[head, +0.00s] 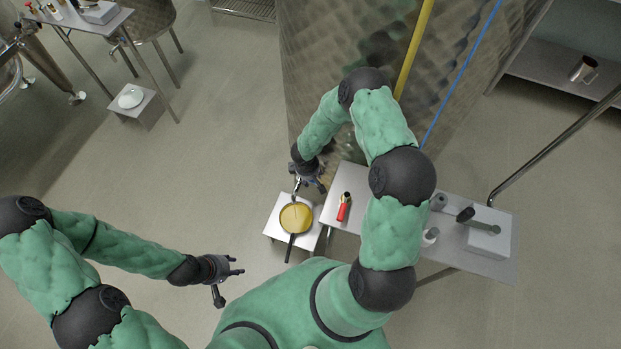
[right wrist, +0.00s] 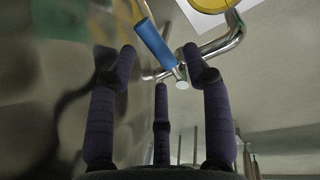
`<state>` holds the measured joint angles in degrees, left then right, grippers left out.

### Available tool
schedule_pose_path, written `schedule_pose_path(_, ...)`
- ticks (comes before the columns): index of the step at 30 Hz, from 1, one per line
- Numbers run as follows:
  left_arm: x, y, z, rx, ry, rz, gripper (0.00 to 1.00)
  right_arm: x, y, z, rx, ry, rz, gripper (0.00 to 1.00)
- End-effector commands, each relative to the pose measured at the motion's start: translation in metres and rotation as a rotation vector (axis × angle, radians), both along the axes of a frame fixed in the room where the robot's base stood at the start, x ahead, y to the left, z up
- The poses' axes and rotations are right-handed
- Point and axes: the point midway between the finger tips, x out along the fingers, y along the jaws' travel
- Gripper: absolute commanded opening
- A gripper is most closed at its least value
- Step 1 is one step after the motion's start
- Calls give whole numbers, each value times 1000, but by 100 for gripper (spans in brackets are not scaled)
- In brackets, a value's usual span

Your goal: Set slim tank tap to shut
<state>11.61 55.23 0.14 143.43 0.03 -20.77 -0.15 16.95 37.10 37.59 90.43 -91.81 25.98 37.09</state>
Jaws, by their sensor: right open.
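The tall steel tank (head: 325,60) stands at the top middle of the head view, with a yellow and a blue stripe. Its tap shows in the right wrist view as a blue handle (right wrist: 155,45) meeting a bent steel pipe (right wrist: 225,42). The handle lies slanted across the picture. My right gripper (head: 310,182) is beside the tank's lower side; its fingers (right wrist: 168,75) are spread and empty, with the handle just ahead between the tips. In the head view, the gripper and arm mostly hide the tap. My left gripper (head: 230,282) is open and empty over the floor.
A round pan with yellow inside (head: 295,217) sits on a low white stand (head: 275,233) below the right gripper. A side table (head: 480,262) holds a red-handled item (head: 343,208) and grey parts.

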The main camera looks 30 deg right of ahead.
Motion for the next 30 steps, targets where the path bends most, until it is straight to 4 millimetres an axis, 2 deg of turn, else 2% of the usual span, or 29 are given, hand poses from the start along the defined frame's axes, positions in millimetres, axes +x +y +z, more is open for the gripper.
schedule_pose_path(4, 0, 0, -5, 0, 0, 0, 40, 1, -2, -12, 0, 0, -1, 50)
schedule_pose_path(14, 0, 0, -5, 0, 0, 0, 40, 2, -3, -14, 1, -1, -1, 50)
schedule_pose_path(15, 0, 0, -5, 0, 0, 0, 40, 2, -3, -14, 1, -1, -1, 44)
schedule_pose_path(20, 0, 0, -5, 0, 0, 0, 40, 2, -2, -14, 1, -1, -1, 0)
schedule_pose_path(26, 0, 0, -6, 0, 0, 0, 40, 2, -3, -14, 1, -1, 3, 0)
schedule_pose_path(30, 0, 0, -17, 0, 0, 0, 40, 4, -5, -16, 0, -4, 49, 0)
